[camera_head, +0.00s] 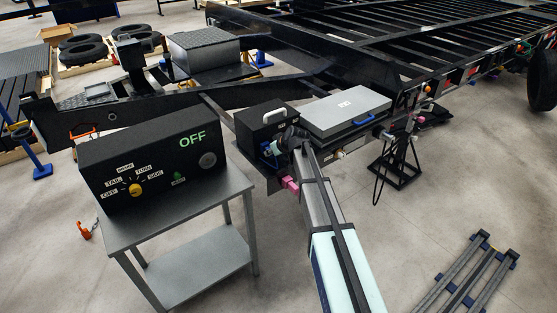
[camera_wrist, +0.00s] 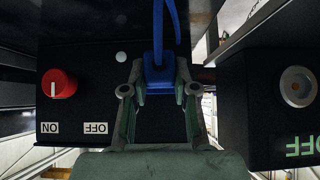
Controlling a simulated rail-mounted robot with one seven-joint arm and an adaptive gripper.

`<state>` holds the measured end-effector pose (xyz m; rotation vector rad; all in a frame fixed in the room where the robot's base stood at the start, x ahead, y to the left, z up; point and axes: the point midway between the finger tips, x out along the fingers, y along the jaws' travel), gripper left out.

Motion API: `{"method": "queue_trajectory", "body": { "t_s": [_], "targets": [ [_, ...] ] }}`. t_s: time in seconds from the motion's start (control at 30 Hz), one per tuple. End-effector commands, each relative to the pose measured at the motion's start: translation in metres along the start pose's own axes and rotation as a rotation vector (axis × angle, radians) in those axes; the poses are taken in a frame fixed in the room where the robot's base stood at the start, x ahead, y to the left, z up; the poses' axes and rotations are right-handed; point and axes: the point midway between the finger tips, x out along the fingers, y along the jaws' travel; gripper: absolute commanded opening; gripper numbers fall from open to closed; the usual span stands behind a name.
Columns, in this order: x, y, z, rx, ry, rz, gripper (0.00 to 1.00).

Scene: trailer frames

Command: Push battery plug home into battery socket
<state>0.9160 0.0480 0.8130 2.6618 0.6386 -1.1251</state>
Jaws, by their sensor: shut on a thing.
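In the wrist view, my gripper (camera_wrist: 158,92) is shut on a blue plug (camera_wrist: 158,74) with a blue cable running up from it. The plug sits between the fingertips, against or close to the front of a black box. The battery socket cannot be made out; the fingers and plug may cover it. I cannot tell how deep the plug sits. In the head view, my gripper (camera_head: 280,148) is at the front of the black box with a pale handle (camera_head: 263,124), and a bit of blue (camera_head: 270,150) shows beside it.
The wrist view shows a red knob (camera_wrist: 58,84) with ON and OFF labels at left. A control box (camera_head: 150,160) reading OFF stands on a grey table (camera_head: 185,215), close on the left. A grey-lidded box (camera_head: 345,108) and the trailer frame (camera_head: 300,50) lie behind. A pink part (camera_head: 290,185) is near my arm.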

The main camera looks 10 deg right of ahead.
Motion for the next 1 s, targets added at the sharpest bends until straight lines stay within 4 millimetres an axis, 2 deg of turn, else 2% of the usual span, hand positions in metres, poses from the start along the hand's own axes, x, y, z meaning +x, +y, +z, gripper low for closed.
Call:
{"method": "queue_trajectory", "body": {
  "t_s": [0.73,0.77,0.8,0.83,1.0],
  "targets": [
    [0.0073,0.0001,-0.0077,0.0,0.0,0.0,0.0],
    [0.007,0.0,-0.0074,0.0,0.0,0.0,0.39],
    [0.0069,0.0,-0.0074,0.0,0.0,0.0,0.53],
    [0.0069,0.0,-0.0074,0.0,0.0,0.0,0.57],
    [0.0069,0.0,-0.0073,0.0,0.0,0.0,0.57]
  ]
}}
